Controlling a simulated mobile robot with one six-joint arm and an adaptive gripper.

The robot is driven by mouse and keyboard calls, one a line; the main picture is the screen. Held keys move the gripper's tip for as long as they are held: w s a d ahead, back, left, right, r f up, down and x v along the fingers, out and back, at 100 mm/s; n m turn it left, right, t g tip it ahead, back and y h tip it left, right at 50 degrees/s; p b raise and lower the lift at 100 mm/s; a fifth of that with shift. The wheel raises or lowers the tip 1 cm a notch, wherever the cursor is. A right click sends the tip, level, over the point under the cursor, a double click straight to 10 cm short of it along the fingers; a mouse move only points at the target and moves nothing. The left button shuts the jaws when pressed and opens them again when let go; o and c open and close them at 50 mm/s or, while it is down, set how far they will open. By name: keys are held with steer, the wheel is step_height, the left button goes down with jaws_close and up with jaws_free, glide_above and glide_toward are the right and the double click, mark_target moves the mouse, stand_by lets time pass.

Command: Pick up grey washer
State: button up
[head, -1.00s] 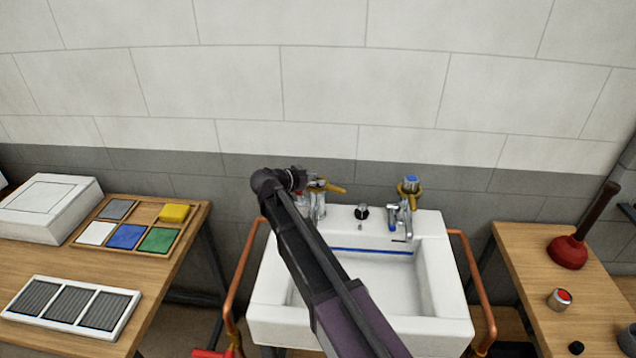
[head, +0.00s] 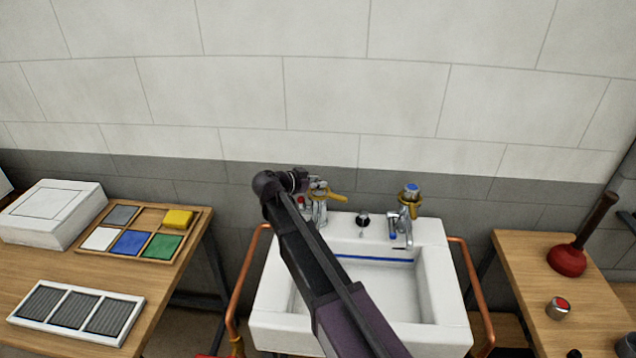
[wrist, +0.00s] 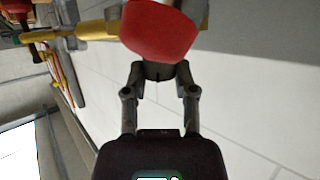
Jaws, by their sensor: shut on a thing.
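A grey square (head: 121,215) lies in the wooden tray on the left bench; I cannot tell whether it is a washer. My gripper (head: 312,185) is at the left tap (head: 320,208) above the sink, well to the right of that tray. In the wrist view my gripper (wrist: 160,72) has its fingers drawn together at a rounded red piece (wrist: 160,32), which hides the fingertips. The jaws are shut on this red piece. A yellow part (wrist: 85,32) shows just behind it. I make out no separate grey washer at the gripper.
A white sink (head: 430,255) stands between two benches, with copper rails (head: 470,285) at its sides. The right tap (head: 408,210) has a blue cap. The wooden tray (head: 203,225) holds several coloured squares. A plunger (head: 570,260) stands on the right bench.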

steer(key=shift+r+p, duration=0.35)
steer(key=shift+r, duration=0.35)
steer(key=s+d+r+p, duration=0.1)
steer(key=s+d, duration=0.9)
steer(key=s, duration=0.2)
steer(key=shift+d+r, duration=0.2)
steer(key=shift+d, duration=0.05)
